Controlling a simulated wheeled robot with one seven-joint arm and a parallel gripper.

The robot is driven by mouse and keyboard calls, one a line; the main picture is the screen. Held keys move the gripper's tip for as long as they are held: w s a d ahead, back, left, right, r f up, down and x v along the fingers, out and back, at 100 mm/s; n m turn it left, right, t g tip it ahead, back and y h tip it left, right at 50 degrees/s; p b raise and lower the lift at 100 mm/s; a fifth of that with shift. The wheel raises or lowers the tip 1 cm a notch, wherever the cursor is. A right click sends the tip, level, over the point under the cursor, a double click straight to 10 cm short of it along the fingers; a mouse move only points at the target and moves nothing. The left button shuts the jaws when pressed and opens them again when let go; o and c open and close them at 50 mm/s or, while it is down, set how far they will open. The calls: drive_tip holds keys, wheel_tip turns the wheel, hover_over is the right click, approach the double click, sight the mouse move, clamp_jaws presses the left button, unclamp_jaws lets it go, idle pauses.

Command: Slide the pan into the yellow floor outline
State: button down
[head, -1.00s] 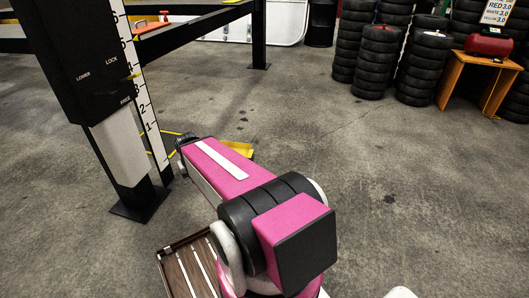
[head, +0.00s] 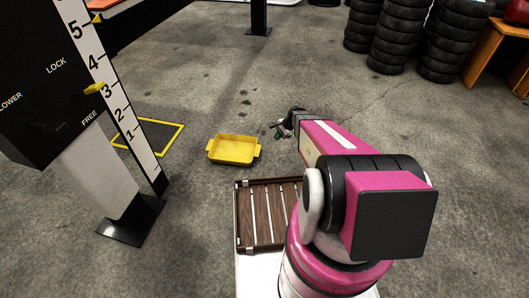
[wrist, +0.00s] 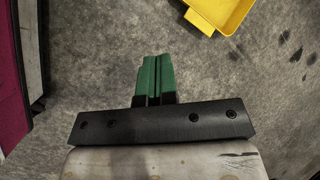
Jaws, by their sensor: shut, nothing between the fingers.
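The yellow pan (head: 233,149) is a shallow tray with side handles on the concrete floor, ahead of my base in the head view. Its corner also shows at the top of the wrist view (wrist: 222,12). The yellow floor outline (head: 179,138) lies to the left of the pan, partly hidden by the black post and its scale; the pan is outside it. My gripper (head: 275,128) is just right of the pan and apart from it. In the wrist view its green fingers (wrist: 155,78) are together with nothing between them.
The black post with a numbered scale (head: 120,105) and a foot plate (head: 132,217) stands at the left, near the outline. Stacked tyres (head: 390,35) and an orange table (head: 490,45) are at the back right. Floor between pan and outline looks clear.

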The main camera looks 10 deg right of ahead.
drive_tip(key=w+d+f+m+t+y, duration=0.15)
drive_tip(key=w+f+m, duration=0.35)
drive_tip(key=f, duration=0.5)
drive_tip(key=w+d+f+m+t+y, duration=0.15)
drive_tip(key=w+f+m, duration=0.35)
drive_tip(key=f, duration=0.5)
drive_tip(key=shift+g, duration=0.3)
drive_tip(key=x, duration=0.9)
drive_tip(key=shift+w+d+f, duration=0.2)
drive_tip(key=shift+w+d, duration=0.05)
drive_tip(key=shift+d, duration=0.1)
drive_tip(key=a, duration=0.1)
drive_tip(key=w+a, duration=0.1)
drive_tip(key=a, duration=0.1)
drive_tip(key=shift+f, duration=0.1)
drive_tip(key=shift+w+a, duration=0.2)
drive_tip(key=shift+a, duration=0.35)
